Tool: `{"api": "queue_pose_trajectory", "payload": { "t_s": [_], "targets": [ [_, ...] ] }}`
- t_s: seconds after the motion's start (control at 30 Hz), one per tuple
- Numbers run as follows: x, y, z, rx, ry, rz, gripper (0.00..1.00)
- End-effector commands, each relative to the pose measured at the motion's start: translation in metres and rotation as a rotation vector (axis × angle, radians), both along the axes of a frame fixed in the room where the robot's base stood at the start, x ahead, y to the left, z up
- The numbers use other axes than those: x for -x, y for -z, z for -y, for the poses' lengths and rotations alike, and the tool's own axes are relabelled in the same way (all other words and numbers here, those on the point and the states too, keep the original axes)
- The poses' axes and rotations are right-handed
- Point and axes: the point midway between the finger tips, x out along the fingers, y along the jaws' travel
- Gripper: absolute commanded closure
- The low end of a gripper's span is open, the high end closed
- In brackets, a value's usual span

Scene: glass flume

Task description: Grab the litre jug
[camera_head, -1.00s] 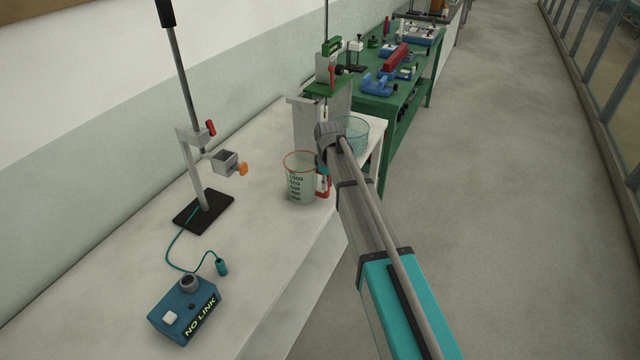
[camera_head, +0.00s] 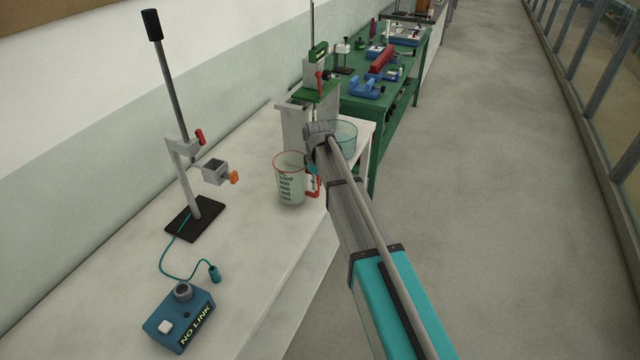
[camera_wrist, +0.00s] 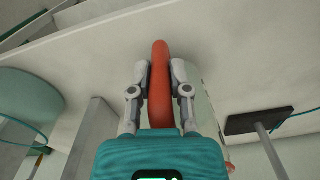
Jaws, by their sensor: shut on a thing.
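The litre jug (camera_head: 290,183) is clear with a red rim, dark printed marks and a red handle (camera_head: 315,183). It appears upright on the white bench near its front edge in the head view. In the wrist view the red handle (camera_wrist: 161,85) lies between the two fingers of my gripper (camera_wrist: 161,85), which is shut on it. The jug's body shows only as a pale sliver behind the right finger there. In the head view my arm hides most of the gripper. I cannot tell whether the jug touches the bench.
A clamp stand (camera_head: 195,215) and a blue box (camera_head: 178,318) reading "NO LINK" are on the bench (camera_head: 110,285) to the left. A green bench (camera_head: 385,115) with tools lies beyond. The aisle floor is clear.

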Motion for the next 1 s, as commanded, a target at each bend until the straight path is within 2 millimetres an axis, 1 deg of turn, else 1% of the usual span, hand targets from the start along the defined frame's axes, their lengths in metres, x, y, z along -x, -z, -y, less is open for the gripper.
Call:
{"api": "queue_pose_trajectory", "payload": {
  "t_s": [0.03,0.1,1.0],
  "targets": [
    [0.0,-0.006,0.0,0.0,0.0,0.0,1.0],
    [0.0,-0.01,0.0,0.0,0.0,0.0,1.0],
    [0.051,-0.07,-0.004,0.0,0.0,0.0,1.0]
  ]
}}
